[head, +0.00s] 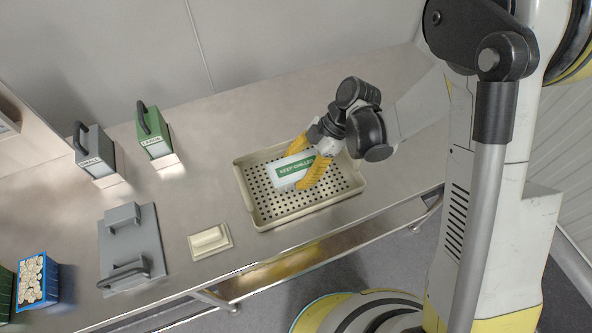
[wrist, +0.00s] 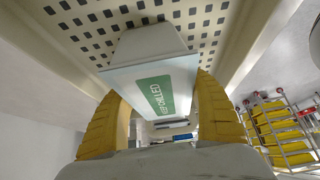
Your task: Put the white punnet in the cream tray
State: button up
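The white punnet (head: 291,172) has a green label on its lid and is within the outline of the cream tray (head: 250,206). In the wrist view the punnet (wrist: 150,55) tapers toward the tray's perforated floor (wrist: 88,22). I cannot tell whether its base touches that floor. My gripper (head: 305,163) has yellow ribbed fingers, one on each side of the punnet, closed against its sides. In the wrist view the gripper (wrist: 158,118) has its fingertips partly hidden by the punnet.
A cream block on a plate (head: 209,240) lies left of the tray. A grey plate with handles (head: 130,245), a grey handled box (head: 93,150), a green handled box (head: 153,132) and a blue crate (head: 38,280) stand farther left. The bench right of the tray is clear.

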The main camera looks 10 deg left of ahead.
jog(key=o, duration=0.4)
jog(key=shift+r, duration=0.15)
jog(key=p+v, duration=0.4)
jog(key=v, duration=0.8)
jog(key=shift+d+r+p, duration=0.1)
jog(key=shift+p, duration=0.25)
jog(key=shift+s+d+r+m+t+h, duration=0.95)
jog(key=shift+s+d+r+m+t, duration=0.7)
jog(key=shift+d+r+m, duration=1.55)
jog(key=shift+s+d+r+m+t+h, duration=1.2)
jog(key=shift+d+r+m+t, duration=0.85)
jog(key=shift+d+m, duration=2.1)
jog(key=shift+s+d+r+m+t+h, duration=0.75)
jog(key=shift+s+d+r+m+t, duration=1.45)
jog(key=shift+m, duration=2.65)
jog(key=shift+w+d+r+g, duration=0.25)
jog(key=shift+w+r+g, duration=0.25)
jog(key=shift+r, duration=0.05)
